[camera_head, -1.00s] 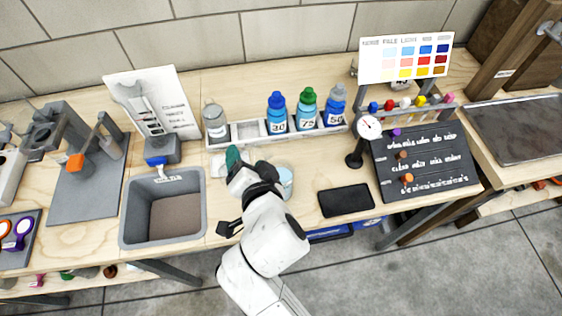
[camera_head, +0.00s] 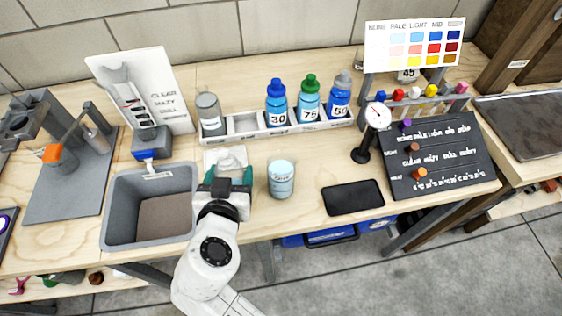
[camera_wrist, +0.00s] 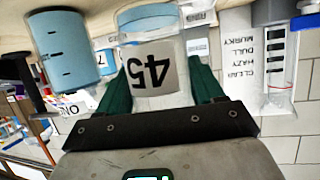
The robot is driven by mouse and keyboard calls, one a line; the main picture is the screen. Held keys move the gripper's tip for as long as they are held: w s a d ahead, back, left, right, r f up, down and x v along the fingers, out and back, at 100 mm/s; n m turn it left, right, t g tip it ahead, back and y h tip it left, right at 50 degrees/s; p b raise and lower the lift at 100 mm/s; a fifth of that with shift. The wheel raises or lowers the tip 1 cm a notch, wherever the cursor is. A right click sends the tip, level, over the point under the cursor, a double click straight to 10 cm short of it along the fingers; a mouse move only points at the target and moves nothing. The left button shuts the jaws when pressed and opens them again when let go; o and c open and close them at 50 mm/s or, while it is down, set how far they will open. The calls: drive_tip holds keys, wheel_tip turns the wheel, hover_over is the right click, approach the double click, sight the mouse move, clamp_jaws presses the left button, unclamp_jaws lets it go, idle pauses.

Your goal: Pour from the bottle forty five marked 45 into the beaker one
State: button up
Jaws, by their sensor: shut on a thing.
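A clear bottle with a white label marked 45 (camera_wrist: 152,72) is between the green fingers of my gripper (camera_wrist: 155,90), which is shut on it. The label reads upside down in the wrist view. In the head view the bottle's pale top (camera_head: 232,158) shows just beyond my gripper (camera_head: 226,190); its lower part is hidden. The beaker (camera_head: 281,180), holding pale blue liquid, stands on the bench just right of my gripper. It also shows in the wrist view at upper left (camera_wrist: 66,50), with dark marks on its side, apart from the bottle.
A white rack (camera_head: 250,134) behind holds a grey-capped bottle (camera_head: 210,113) and bottles marked 30 (camera_head: 277,104), 75 (camera_head: 309,98) and 50 (camera_head: 340,95). A grey bin (camera_head: 120,213) is left. A black slab (camera_head: 352,197) and dial gauge (camera_head: 377,116) are right. Another 45 tag (camera_head: 408,75) shows behind.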

sight(225, 166)
drive_tip(key=shift+r+p, duration=1.75)
drive_tip(key=shift+r, duration=0.8)
